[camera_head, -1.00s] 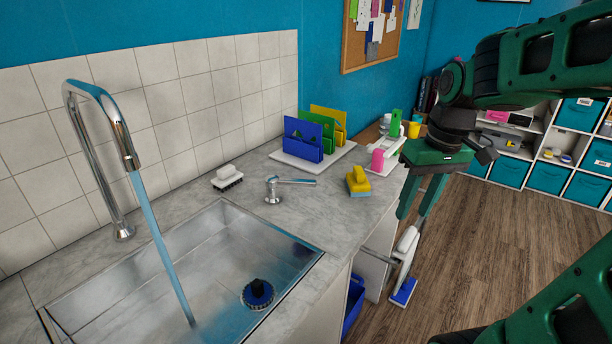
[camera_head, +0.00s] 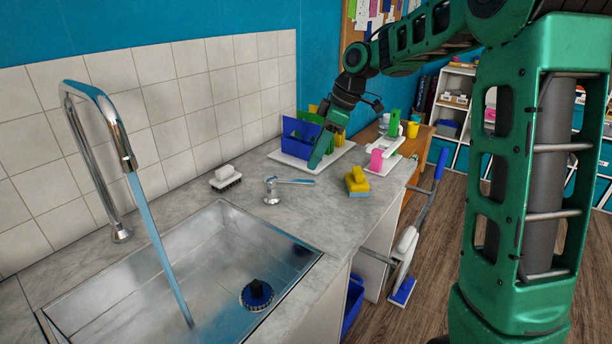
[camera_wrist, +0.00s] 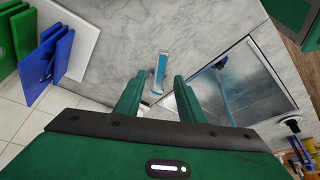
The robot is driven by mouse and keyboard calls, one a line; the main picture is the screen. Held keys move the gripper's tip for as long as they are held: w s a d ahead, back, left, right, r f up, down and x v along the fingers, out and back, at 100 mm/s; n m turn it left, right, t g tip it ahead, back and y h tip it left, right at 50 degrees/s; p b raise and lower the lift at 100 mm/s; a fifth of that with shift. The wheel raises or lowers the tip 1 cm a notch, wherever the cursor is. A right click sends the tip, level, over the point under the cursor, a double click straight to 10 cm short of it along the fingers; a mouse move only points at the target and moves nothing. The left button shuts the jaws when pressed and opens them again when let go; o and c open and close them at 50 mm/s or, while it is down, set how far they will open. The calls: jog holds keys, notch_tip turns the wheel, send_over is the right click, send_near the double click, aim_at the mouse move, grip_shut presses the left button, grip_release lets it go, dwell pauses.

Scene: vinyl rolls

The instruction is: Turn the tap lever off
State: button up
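The tap lever (camera_head: 293,181) is a chrome handle on a short round post on the counter, right of the sink. It points to the right in the head view. In the wrist view the lever (camera_wrist: 161,68) appears between and beyond my fingertips. The curved chrome tap (camera_head: 97,100) stands behind the sink, and a blue water stream (camera_head: 157,240) runs from it into the basin. My gripper (camera_head: 315,160) hangs above the counter by the blue rack, behind the lever and apart from it. In the wrist view my gripper (camera_wrist: 159,85) is open and empty.
A blue rack (camera_head: 299,132) stands on a white tray close to my gripper. A white brush (camera_head: 225,177) lies left of the lever, and a yellow sponge (camera_head: 357,181) right of it. The sink (camera_head: 215,235) holds a dark plug (camera_head: 257,293).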

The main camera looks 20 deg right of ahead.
aim_at(304, 181)
jog(key=x, duration=0.7)
jog(key=shift+d, duration=0.1)
grip_shut()
